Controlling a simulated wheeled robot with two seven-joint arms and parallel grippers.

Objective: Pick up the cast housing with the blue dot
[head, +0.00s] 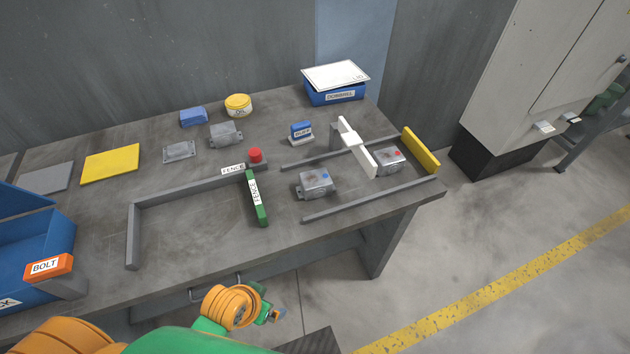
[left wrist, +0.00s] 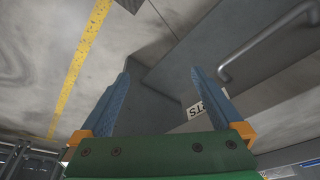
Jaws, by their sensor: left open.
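The cast housing with the blue dot (head: 313,183) is a grey metal box with lugs. It lies on the table between two grey rails, left of a white crossbar gate (head: 358,148). A similar housing with a red dot (head: 389,161) lies on the other side of the gate, beside a yellow end plate (head: 421,150). My left gripper (head: 272,314) is in front of the table and below its top, well apart from the housings. In the left wrist view its blue fingers (left wrist: 160,73) are spread with nothing between them. My right gripper is not in view.
A drawer handle (head: 215,290) projects below the front edge.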

